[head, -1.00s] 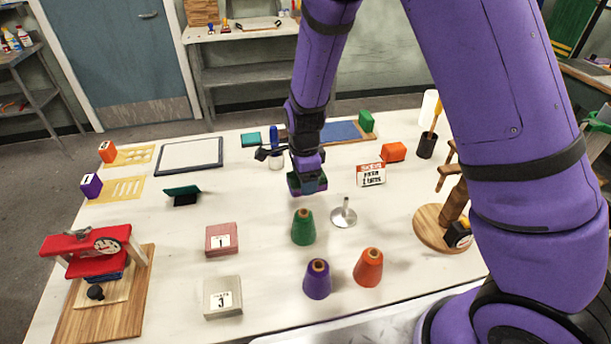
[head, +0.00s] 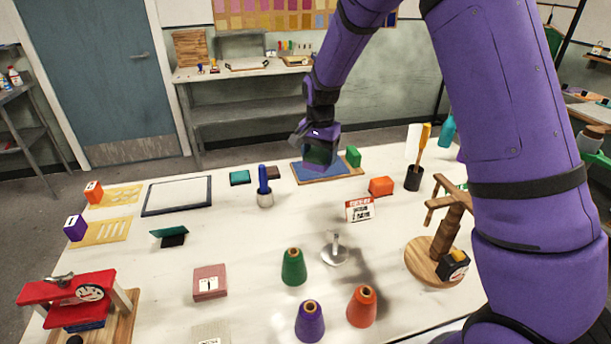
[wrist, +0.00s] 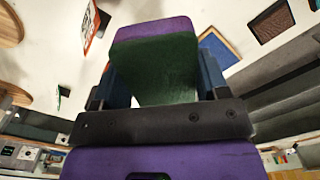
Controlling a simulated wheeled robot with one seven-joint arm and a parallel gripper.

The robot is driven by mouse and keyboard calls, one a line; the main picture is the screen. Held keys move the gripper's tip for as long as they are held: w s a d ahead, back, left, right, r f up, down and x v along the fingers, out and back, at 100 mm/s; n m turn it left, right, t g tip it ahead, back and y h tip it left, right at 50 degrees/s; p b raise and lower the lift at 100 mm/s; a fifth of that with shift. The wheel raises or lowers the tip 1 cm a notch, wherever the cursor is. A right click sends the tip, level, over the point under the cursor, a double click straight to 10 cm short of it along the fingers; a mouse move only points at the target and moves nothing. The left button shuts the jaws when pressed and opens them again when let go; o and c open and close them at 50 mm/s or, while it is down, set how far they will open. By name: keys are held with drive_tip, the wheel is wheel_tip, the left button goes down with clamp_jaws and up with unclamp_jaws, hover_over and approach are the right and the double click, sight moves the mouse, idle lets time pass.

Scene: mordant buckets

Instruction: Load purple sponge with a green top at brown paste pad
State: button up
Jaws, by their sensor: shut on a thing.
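My gripper (head: 320,150) is shut on the purple sponge with a green top, over the back of the table. In the wrist view the sponge (wrist: 155,68) sits between the two fingers, its green face toward the camera and its purple part at the far end. In the head view the held sponge (head: 319,158) shows as a dark green block above the blue board; whether it touches is unclear. The brown paste pad (head: 273,172) is a small dark square left of my gripper. It also shows in the wrist view (wrist: 272,20), at upper right, apart from the sponge.
A teal pad (head: 240,177) lies just left of the brown one. The wood-framed blue board (head: 345,172) is under my gripper, with a green block (head: 353,156) at its right. A blue-handled tool in a jar (head: 265,188) stands in front. Thread cones stand nearer.

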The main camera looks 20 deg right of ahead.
drive_tip(key=w+d+r, duration=0.1)
drive_tip(key=w+d, duration=0.2)
drive_tip(key=w, duration=0.7)
drive_tip(key=w+a+f+m, duration=0.2)
drive_tip(key=w+a+m, duration=0.1)
drive_tip(key=a, duration=0.2)
drive_tip(key=w+a+f+m, duration=0.3)
drive_tip(key=a, duration=0.2)
drive_tip(key=w+a+f+m, duration=0.2)
drive_tip(key=w+a, duration=0.1)
drive_tip(key=a, duration=0.2)
drive_tip(key=shift+a+f+m, duration=0.15)
drive_tip(key=shift+f+m, duration=0.1)
drive_tip(key=shift+m, duration=0.15)
drive_tip(key=shift+f, duration=2.8)
drive_tip(key=shift+f, duration=0.5)
drive_tip(key=shift+r, duration=3.5)
